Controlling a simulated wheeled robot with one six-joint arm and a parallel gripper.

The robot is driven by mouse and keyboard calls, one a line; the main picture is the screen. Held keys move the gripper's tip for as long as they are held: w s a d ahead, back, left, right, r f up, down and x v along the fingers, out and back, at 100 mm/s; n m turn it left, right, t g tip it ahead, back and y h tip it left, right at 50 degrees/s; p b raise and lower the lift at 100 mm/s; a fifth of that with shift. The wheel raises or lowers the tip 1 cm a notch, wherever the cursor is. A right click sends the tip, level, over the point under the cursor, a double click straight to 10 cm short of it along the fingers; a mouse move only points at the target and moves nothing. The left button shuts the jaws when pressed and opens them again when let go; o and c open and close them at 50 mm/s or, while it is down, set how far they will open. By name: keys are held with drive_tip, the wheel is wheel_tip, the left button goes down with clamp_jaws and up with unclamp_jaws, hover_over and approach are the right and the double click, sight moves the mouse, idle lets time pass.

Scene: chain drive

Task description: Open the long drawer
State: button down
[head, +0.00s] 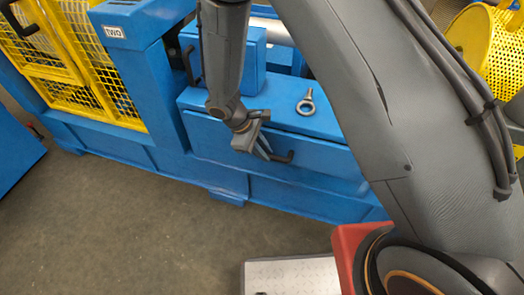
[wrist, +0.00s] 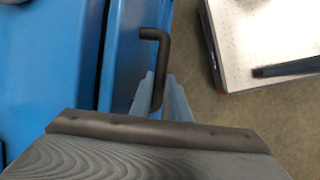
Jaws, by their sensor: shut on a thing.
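The long drawer (head: 320,160) is a blue box front with a wide face below a blue ledge. It stands out a little from the machine, and in the wrist view a dark gap shows along the drawer (wrist: 122,62). Its dark bar handle (head: 283,157) also shows in the wrist view (wrist: 155,38). My gripper (head: 268,153) is at the drawer front, its fingers around the handle. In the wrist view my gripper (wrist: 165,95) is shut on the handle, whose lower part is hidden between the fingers.
The floor (head: 130,220) in front is clear. A white-topped platform (head: 290,275) is at the bottom.

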drive_tip(key=s+a+p, duration=0.1)
drive_tip(key=s+a, duration=0.3)
drive_tip(key=s, duration=0.7)
drive_tip(key=shift+p, duration=0.35)
drive_tip(key=shift+a+r, duration=0.1)
drive_tip(key=c, duration=1.7)
unclamp_jaws()
drive_tip(key=v, duration=0.7)
drive_tip(key=shift+a+r, duration=0.1)
drive_tip(key=shift+r, duration=0.25)
